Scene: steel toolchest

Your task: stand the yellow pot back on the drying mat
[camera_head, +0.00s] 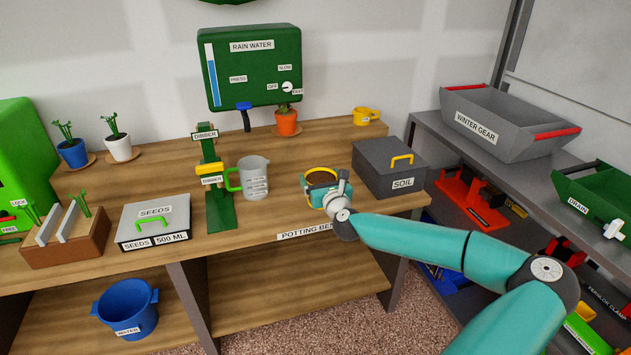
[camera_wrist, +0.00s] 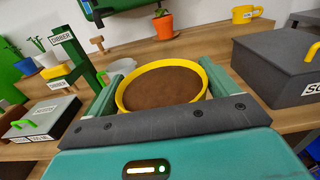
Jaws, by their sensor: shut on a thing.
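The yellow pot (camera_head: 320,177), filled with brown soil, is between the jaws of my gripper (camera_head: 323,189) near the front edge of the potting bench, left of the soil box. In the wrist view the pot (camera_wrist: 160,87) shows its round yellow rim and soil surface, upright, with a green finger on each side. My gripper is shut on it. The pot's base is hidden, so I cannot tell whether it touches the bench. I cannot make out a drying mat for certain.
A grey soil box (camera_head: 390,168) stands close right of the pot, a clear jug (camera_head: 254,178) to its left. An orange pot (camera_head: 287,122) and yellow cup (camera_head: 366,116) stand behind. A green dibber stand (camera_head: 217,190) is farther left. Bare wood lies behind the pot.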

